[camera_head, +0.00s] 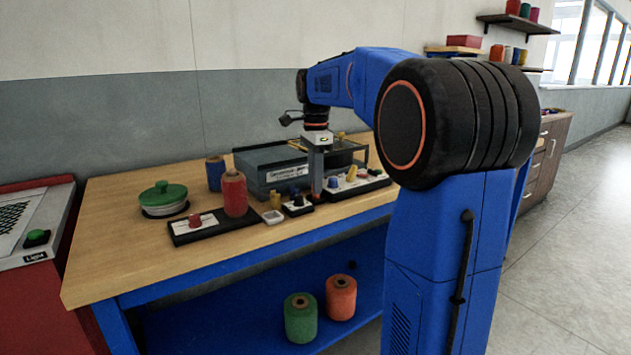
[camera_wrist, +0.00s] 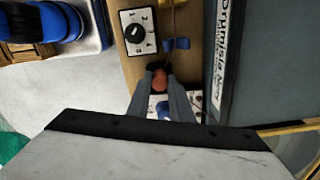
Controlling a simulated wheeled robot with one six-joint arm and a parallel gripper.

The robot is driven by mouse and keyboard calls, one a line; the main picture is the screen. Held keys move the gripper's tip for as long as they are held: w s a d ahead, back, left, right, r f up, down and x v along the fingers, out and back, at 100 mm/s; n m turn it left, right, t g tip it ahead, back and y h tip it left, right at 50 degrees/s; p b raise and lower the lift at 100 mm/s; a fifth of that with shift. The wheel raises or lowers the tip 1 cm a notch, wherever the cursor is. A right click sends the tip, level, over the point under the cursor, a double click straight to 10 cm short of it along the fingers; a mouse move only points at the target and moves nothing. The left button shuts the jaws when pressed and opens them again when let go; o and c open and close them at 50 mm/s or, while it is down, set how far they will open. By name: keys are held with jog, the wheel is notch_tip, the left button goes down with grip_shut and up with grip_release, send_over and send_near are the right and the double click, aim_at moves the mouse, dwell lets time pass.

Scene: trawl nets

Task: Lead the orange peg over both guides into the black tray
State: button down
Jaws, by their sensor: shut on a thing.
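My gripper (camera_head: 317,188) points down in front of the grey labelled box, and its fingers (camera_wrist: 160,92) are shut on the orange peg (camera_wrist: 158,80). The peg looks red-orange at the fingertips in the wrist view; in the head view it is too small to make out clearly. Two blue pieces (camera_wrist: 175,44), perhaps one guide, stand just beyond the peg, apart from it. A blue piece also shows in the head view (camera_head: 297,193), with a yellow piece (camera_head: 275,200) to its left.
The grey labelled box (camera_head: 285,168) stands close behind my gripper. A black-knob panel (camera_head: 298,208) is in front of the blue piece.

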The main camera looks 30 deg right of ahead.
jog(key=shift+f, duration=0.15)
dwell(0.5)
jog(key=c, duration=1.5)
grip_release()
notch_tip(320, 180, up, 17)
jog(key=shift+r, duration=0.2)
jog(key=s+a+f+n+t, duration=0.2)
jog(key=s+a+f+n, duration=0.9)
jog(key=s+f, duration=0.3)
jog(key=s+a+f+n+t, duration=0.1)
jog(key=s+f+n, duration=0.2)
jog(key=s+f, duration=0.2)
jog(key=s+a+f+n+t, duration=0.1)
jog(key=s+a+f+n, duration=0.1)
jog(key=s+f, duration=0.4)
jog(key=s+a+f+n, duration=0.1)
jog(key=s+f+n, duration=0.3)
jog(key=f, duration=0.4)
jog(key=shift+s+a+f+n+t, duration=0.3)
jog(key=shift+s+t, duration=0.1)
jog(key=shift+s, duration=0.25)
